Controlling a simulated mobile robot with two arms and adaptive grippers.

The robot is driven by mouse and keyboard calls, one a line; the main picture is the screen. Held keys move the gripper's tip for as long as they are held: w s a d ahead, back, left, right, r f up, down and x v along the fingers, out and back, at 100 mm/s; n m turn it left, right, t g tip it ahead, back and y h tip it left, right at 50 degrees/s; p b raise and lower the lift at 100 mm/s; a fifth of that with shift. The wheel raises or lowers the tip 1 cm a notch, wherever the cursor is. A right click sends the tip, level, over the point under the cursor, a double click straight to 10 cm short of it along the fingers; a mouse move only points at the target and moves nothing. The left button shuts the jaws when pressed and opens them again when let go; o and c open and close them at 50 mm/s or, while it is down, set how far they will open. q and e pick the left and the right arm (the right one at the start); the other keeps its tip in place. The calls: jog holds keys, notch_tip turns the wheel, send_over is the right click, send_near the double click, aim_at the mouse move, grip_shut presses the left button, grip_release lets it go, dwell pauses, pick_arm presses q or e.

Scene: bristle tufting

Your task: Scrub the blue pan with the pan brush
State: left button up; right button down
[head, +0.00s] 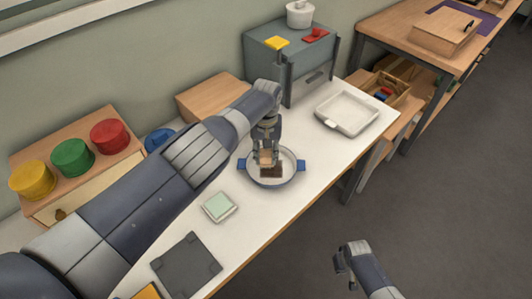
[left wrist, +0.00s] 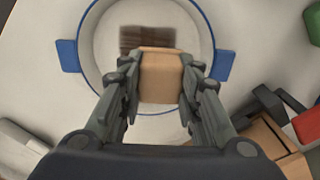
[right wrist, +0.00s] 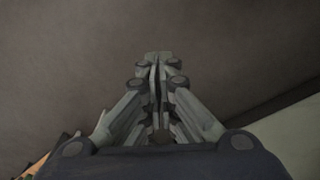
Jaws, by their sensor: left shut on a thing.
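The blue pan (head: 292,178) stands on the white table, with a blue rim, blue side handles and a pale inside; the left wrist view shows it from above (left wrist: 196,22). My left gripper (head: 265,155) is over the pan, shut on the pan brush's light wooden block (left wrist: 161,76). A dark brown patch (head: 272,171) lies inside the pan beside the block and also shows in the left wrist view (left wrist: 147,39); I cannot tell whether it is bristles or dirt. My right gripper (head: 345,258) is empty and shut, away from the table over the floor.
A white tray (head: 346,113) is right of the pan. A pale green sponge-like square (head: 220,207) and a dark grey mat (head: 186,266) lie nearer the front. A grey cabinet (head: 291,65) and a wooden box with coloured lids (head: 74,158) stand along the wall.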

jog(key=w+r, duration=1.9)
jog(key=r, duration=0.4)
jog(key=w+a+r+n+t+y, duration=0.1)
jog(key=w+a+r, duration=0.2)
jog(key=r, duration=0.4)
jog(key=w+a+r+t, duration=0.1)
jog(key=w+a+r, duration=0.25)
jog(key=r, duration=0.25)
send_over(326, 169)
jog(key=s, duration=0.1)
jog(key=shift+f, duration=2.15)
jog(key=shift+f, duration=2.65)
pick_arm(q)
jog(key=shift+f, duration=0.15)
jog(key=shift+a, duration=0.1)
